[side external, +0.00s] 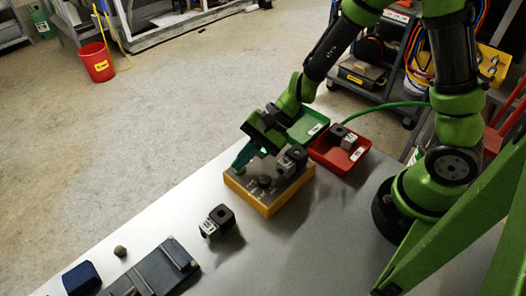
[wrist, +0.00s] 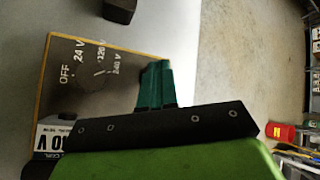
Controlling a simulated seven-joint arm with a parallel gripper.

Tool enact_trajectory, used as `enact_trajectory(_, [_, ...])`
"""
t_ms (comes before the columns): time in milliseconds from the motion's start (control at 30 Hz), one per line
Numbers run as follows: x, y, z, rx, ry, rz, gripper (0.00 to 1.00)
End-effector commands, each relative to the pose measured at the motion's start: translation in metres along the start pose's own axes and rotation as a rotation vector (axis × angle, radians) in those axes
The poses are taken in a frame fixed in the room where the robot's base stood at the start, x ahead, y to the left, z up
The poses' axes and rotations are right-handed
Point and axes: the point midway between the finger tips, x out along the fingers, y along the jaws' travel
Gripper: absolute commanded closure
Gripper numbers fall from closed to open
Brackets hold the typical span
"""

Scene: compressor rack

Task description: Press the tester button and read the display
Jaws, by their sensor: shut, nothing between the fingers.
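The tester (side external: 238,190) is a yellow-sided box with a dark top on the table; its top also shows in the wrist view (wrist: 110,85), marked OFF, 24 V, 120 V and 240 V. A dark round knob (side external: 264,181) stands on it. A dark coil block (side external: 292,160) sits on its far right part, and a white coil label (wrist: 50,140) shows in the wrist view. My gripper (side external: 240,163) is shut and empty, its teal fingers pointing down at the tester's far left corner; they also show in the wrist view (wrist: 157,66). I cannot make out the button or a lit display.
Another coil block (side external: 218,220) stands on the table in front of the tester. A green tray (side external: 309,128) and a red tray (side external: 325,158) with a coil block lie behind it. A grey slotted plate (side external: 150,272), a blue block (side external: 80,279) and a small brown knob (side external: 120,251) are front left.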

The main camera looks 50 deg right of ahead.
Motion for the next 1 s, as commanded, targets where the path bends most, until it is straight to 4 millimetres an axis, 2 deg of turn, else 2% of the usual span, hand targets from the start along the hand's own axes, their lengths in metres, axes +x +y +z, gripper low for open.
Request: enact_trajectory(1000, [-0.013,-0.009,0.009,-0.001,0.000,0.000,1.00])
